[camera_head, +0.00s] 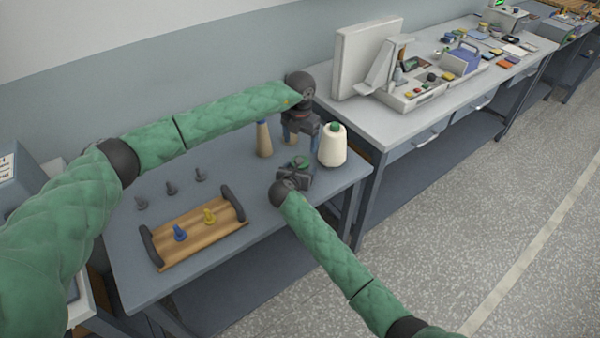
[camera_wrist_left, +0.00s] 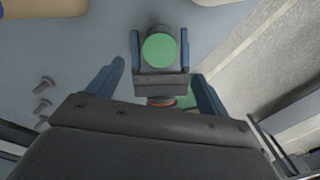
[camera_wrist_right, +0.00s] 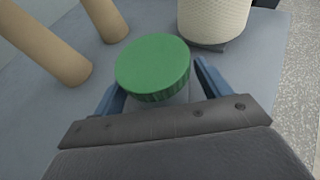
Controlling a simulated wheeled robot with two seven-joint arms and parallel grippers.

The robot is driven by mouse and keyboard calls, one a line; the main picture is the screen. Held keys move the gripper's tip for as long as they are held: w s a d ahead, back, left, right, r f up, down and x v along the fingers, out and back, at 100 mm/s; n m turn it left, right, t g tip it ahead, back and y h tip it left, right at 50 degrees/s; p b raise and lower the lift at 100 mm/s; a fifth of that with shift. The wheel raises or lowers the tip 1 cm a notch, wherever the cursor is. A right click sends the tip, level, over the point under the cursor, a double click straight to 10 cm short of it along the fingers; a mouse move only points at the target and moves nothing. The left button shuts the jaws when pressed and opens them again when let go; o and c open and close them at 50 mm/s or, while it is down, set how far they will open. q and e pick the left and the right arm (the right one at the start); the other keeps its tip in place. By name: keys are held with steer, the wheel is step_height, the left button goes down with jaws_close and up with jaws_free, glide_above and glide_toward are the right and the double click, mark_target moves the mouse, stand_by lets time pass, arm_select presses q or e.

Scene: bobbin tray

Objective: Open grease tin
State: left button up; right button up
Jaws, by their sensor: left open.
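The grease tin shows its round green lid (camera_head: 301,162) near the right end of the table. The lid also shows in the left wrist view (camera_wrist_left: 160,50) and, close up, in the right wrist view (camera_wrist_right: 153,66). My right gripper (camera_wrist_right: 160,90) has its blue fingers on both sides of the tin and appears shut on its body, below the lid. The lid is on the tin. My left gripper (camera_head: 301,139) is above the tin, pointing down, with its fingers open and empty; its wrist view looks down on the lid, ahead of the fingertips. The tin's underside is hidden.
A cream thread cone (camera_head: 333,149) stands close to the right of the grippers, and a tan bobbin (camera_head: 264,142) stands to the left. A wooden tray (camera_head: 190,240) with blue and yellow pieces lies at front left. Several grey pegs (camera_head: 170,188) stand behind it.

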steer(key=c, duration=1.1)
arm_select(q)
steer(key=shift+c, duration=0.7)
arm_select(e)
steer(key=c, duration=0.3)
arm_select(q)
steer(key=shift+w+r, duration=0.1)
steer(key=shift+r, duration=0.05)
steer(key=shift+c, duration=0.3)
arm_select(e)
jaws_close()
arm_select(q)
steer(key=m, duration=1.3)
steer(key=shift+a, duration=0.25)
steer(key=m, duration=0.7)
steer(key=shift+d, duration=0.15)
steer(key=m, duration=0.6)
steer(key=shift+d+m, duration=0.1)
steer(key=shift+m, duration=0.3)
steer(key=shift+f, duration=4.05)
